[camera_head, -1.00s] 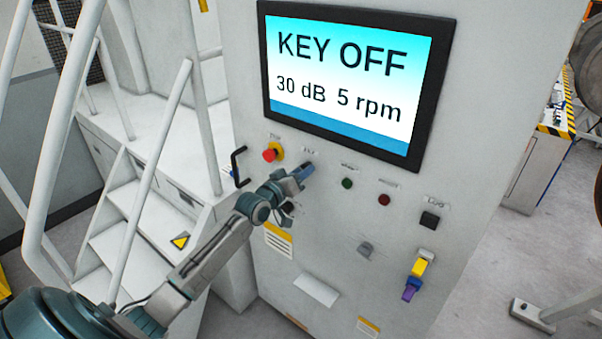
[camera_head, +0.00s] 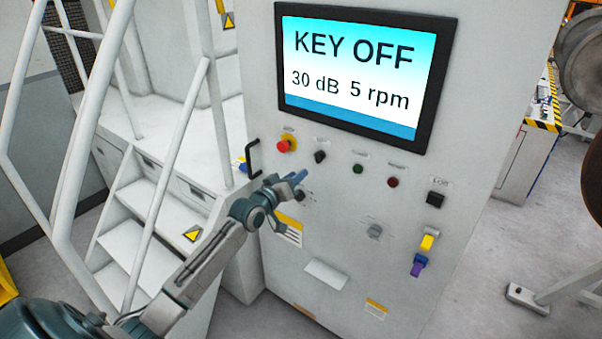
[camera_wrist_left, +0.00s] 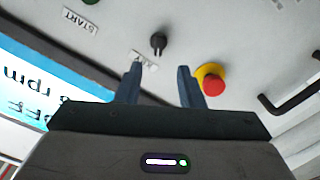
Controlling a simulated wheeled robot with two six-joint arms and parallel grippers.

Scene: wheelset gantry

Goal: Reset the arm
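My left arm reaches in from the lower left in the head view. Its gripper (camera_head: 293,180) is in front of the grey-white control cabinet (camera_head: 335,240), just below and left of a black key switch (camera_head: 320,157). In the left wrist view the two fingers (camera_wrist_left: 158,88) are spread apart with nothing between them. The key switch (camera_wrist_left: 158,42) sits beyond them, apart from the fingertips. My right gripper is not in view.
The cabinet screen (camera_head: 355,70) reads KEY OFF, 30 dB, 5 rpm. A red emergency button (camera_head: 284,146), green button (camera_head: 358,168) and red button (camera_head: 393,182) sit near the key switch. A black handle (camera_head: 254,158) sticks out at left. White stairs and railings (camera_head: 170,150) stand left.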

